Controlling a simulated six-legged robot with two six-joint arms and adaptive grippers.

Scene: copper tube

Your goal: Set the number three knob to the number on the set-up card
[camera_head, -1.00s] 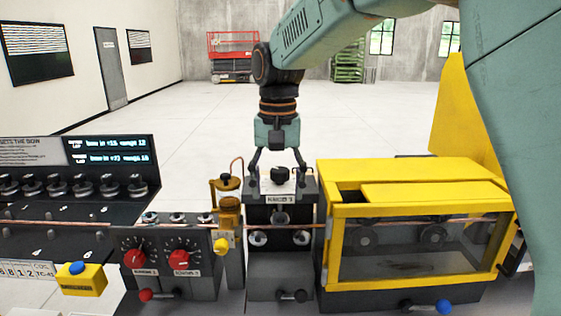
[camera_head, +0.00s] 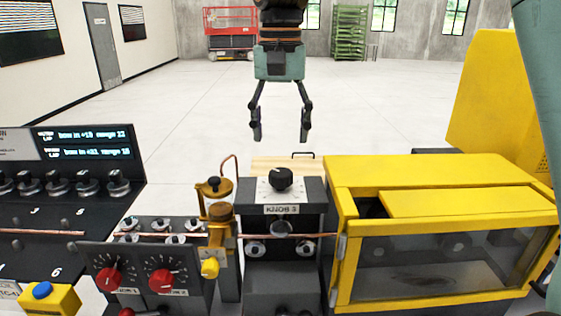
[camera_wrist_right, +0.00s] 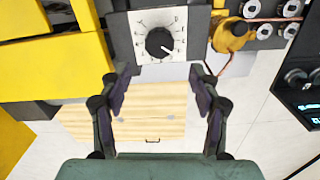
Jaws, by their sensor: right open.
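The number three knob (camera_head: 281,179) is black and sits on a white dial plate on top of a dark block labelled KNOB 3. In the right wrist view the knob (camera_wrist_right: 160,42) shows a white pointer line aimed toward the lower right of the picture, with dial marks around it. My right gripper (camera_head: 279,138) is open and empty, above and behind the knob, apart from it. In the right wrist view its two fingers (camera_wrist_right: 159,108) are spread below the knob. No set-up card can be made out for certain. My left gripper is not in view.
A yellow guarded box (camera_head: 440,205) stands right of the knob block. A copper tube (camera_head: 300,236) runs across. A wooden board (camera_wrist_right: 120,110) lies behind the block. A screen (camera_head: 85,142) shows text.

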